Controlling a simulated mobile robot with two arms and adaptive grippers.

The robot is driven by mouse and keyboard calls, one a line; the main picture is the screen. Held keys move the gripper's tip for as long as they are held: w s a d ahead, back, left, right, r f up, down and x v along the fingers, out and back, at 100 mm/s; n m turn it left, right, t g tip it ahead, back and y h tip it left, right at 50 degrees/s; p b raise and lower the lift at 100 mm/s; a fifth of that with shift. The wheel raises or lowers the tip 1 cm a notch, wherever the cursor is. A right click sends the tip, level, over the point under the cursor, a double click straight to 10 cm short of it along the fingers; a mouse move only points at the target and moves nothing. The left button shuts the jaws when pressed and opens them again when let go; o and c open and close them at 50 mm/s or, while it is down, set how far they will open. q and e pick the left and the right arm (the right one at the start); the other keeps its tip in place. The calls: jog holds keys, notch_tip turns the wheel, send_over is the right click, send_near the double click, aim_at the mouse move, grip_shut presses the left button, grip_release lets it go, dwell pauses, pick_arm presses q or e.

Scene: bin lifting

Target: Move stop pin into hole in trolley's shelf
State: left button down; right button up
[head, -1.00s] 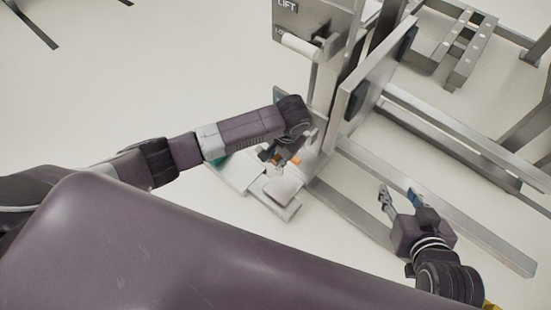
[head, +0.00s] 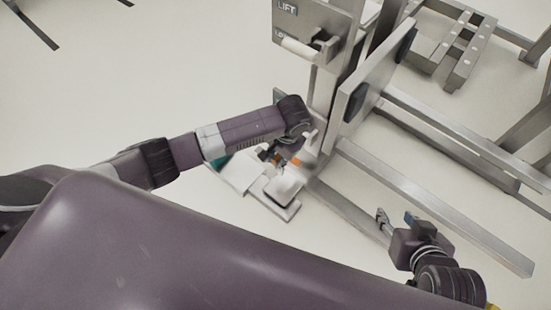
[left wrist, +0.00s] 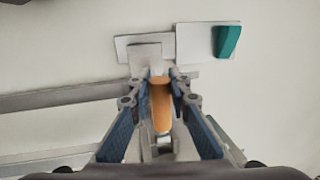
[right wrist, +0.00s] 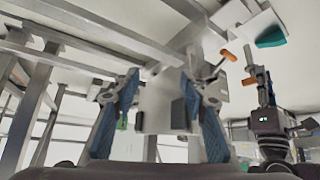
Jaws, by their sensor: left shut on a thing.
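An orange piece (head: 295,160), perhaps the stop pin or its handle, is at the foot of the steel lift frame. In the left wrist view the orange piece (left wrist: 161,105) lies between the fingers of my left gripper (left wrist: 159,75), which is shut on it. My left gripper (head: 277,157) is largely hidden by its own wrist in the head view. The orange piece also shows in the right wrist view (right wrist: 228,55). My right gripper (head: 396,218) is open and empty beside the lower steel rail; its fingers (right wrist: 147,75) are wide apart. I cannot make out a shelf hole.
The steel lift frame (head: 350,85) with a LIFT label and white lever (head: 300,48) stands ahead. Pale base plates (head: 240,172) and a teal wedge (left wrist: 228,41) lie by its foot. Long rails (head: 435,205) run to the right.

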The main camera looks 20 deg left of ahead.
pick_arm(q)
jog(key=shift+r+p, duration=0.85)
jog(key=shift+p, duration=0.1)
pick_arm(e)
jog(key=shift+s+d+f+g+h, duration=0.3)
jog(key=shift+s+d+f+g, duration=0.7)
jog(key=shift+s, duration=1.4)
jog(key=shift+s+d+f+g+h, duration=0.3)
jog(key=shift+s+d+f+g, duration=0.3)
jog(key=shift+s+g, duration=1.25)
pick_arm(q)
jog(key=shift+r, duration=0.15)
jog(key=shift+r+p, duration=0.7)
jog(key=shift+p, duration=0.3)
jog(key=shift+r+p, duration=0.6)
jog(key=shift+p, duration=0.2)
pick_arm(e)
jog(key=s+x, duration=0.1)
jog(key=x, duration=0.5)
jog(key=shift+a+t, duration=0.25)
jog(key=shift+t, duration=0.1)
